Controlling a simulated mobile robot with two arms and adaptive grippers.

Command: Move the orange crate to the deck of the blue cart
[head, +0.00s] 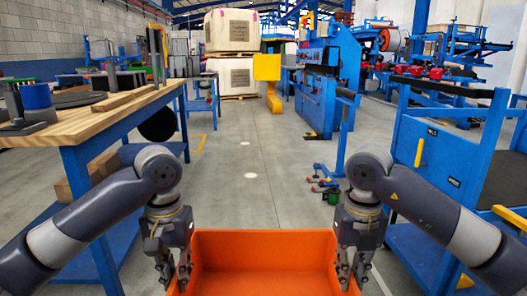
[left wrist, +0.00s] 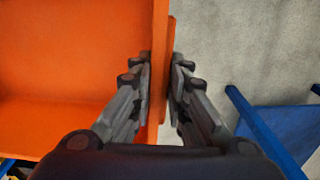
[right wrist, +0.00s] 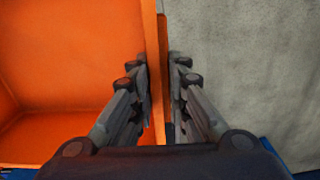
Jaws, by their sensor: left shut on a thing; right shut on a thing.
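The orange crate (head: 265,250) is at the bottom middle of the head view, in front of my body. The part of its inside that shows is empty; its near end is cut off. My left gripper (head: 178,280) is shut on the crate's left wall, which runs between its fingers in the left wrist view (left wrist: 162,75). My right gripper (head: 354,278) is shut on the right wall, also between the fingers in the right wrist view (right wrist: 163,80). Grey floor shows beside the crate. A blue frame (head: 437,160) with dark surfaces stands at the right; I cannot tell if it is the blue cart.
A wooden-topped workbench (head: 110,112) with blue legs stands close on the left. A blue machine (head: 328,85) and a yellow post (head: 268,75) stand further ahead. Small blue and red items (head: 325,182) lie on the floor right of centre. The aisle floor (head: 240,150) ahead is clear.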

